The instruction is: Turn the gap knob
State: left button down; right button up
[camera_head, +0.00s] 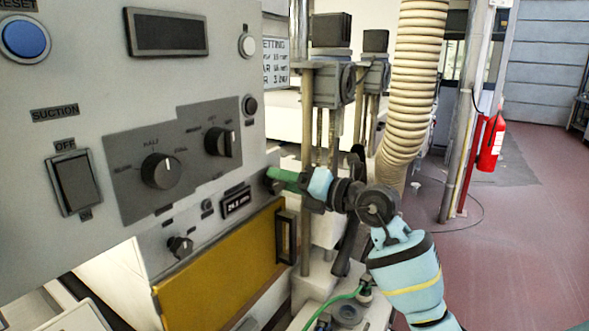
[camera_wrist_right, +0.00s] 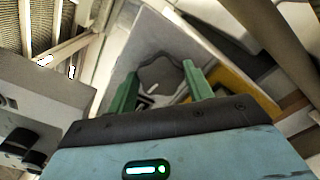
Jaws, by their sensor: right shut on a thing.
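The gap knob (camera_head: 271,186) is a dark knob at the right end of the lower control panel, right of a small lit display (camera_head: 236,202). In the head view my right gripper (camera_head: 276,178) covers most of it with its green fingers. In the right wrist view the knob (camera_wrist_right: 162,74) is grey with a scalloped edge and a pale mark. The green fingers (camera_wrist_right: 160,82) stand on either side of it, shut on it. The display reads roughly 24 mm; its digits are small. My left gripper is out of view.
Above are a speed-type dial (camera_head: 161,171), another dial (camera_head: 222,142) and a suction rocker switch (camera_head: 74,183). A small knob (camera_head: 180,246) sits lower left. A yellow door (camera_head: 225,270) with a dark handle (camera_head: 286,237) lies below. Metal posts and a ribbed hose (camera_head: 412,90) stand close behind my arm.

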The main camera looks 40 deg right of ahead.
jog(key=m+p, duration=0.1)
jog(key=m, duration=0.8)
jog(key=m+p, duration=0.1)
jog(key=m, duration=0.4)
jog(key=shift+f+m+p, duration=0.3)
jog(key=shift+p, duration=0.05)
jog(key=m, duration=0.4)
jog(key=shift+f+m, duration=0.1)
jog(key=shift+m, duration=0.2)
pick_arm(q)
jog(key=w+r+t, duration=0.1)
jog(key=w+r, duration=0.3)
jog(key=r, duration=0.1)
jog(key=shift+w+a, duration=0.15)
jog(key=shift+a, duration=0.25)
pick_arm(e)
jog(key=m, duration=0.4)
jog(key=shift+a+m, duration=0.1)
jog(key=shift+m, duration=0.2)
jog(key=o, duration=1)
